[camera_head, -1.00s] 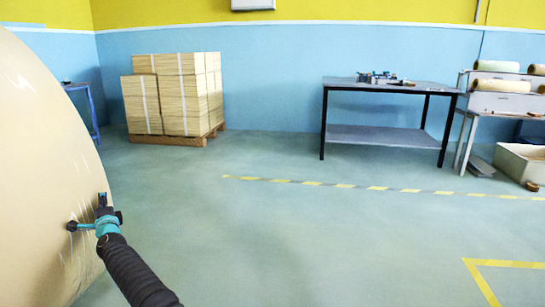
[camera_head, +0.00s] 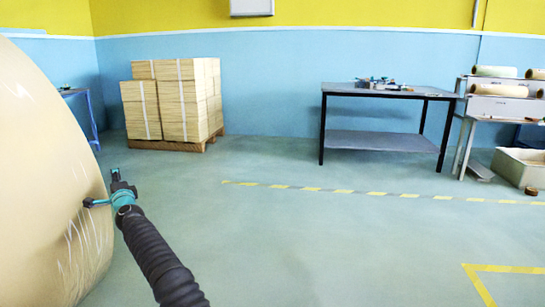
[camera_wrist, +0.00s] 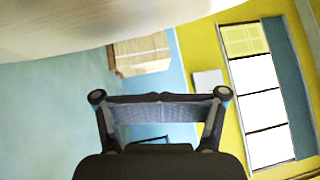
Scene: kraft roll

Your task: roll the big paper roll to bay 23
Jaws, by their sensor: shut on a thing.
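The big paper roll (camera_head: 40,170) is cream-coloured with a glossy, scuffed face. It fills the left side of the head view, cut off by the frame, and its pale surface crosses the top of the wrist view (camera_wrist: 120,22). My gripper (camera_head: 102,189) is at the roll's right edge, with one dark fingertip seeming to touch its face. No number for bay 23 is readable. A yellow floor marking corner (camera_head: 490,268) shows at lower right.
Strapped stacks (camera_head: 180,100) stand on a pallet (camera_head: 170,145) by the back wall. A dark-legged bench (camera_head: 385,92) stands back right, beside a rack with small rolls (camera_head: 500,90) and an open box (camera_head: 515,165). A striped line (camera_head: 340,191) crosses the clear floor.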

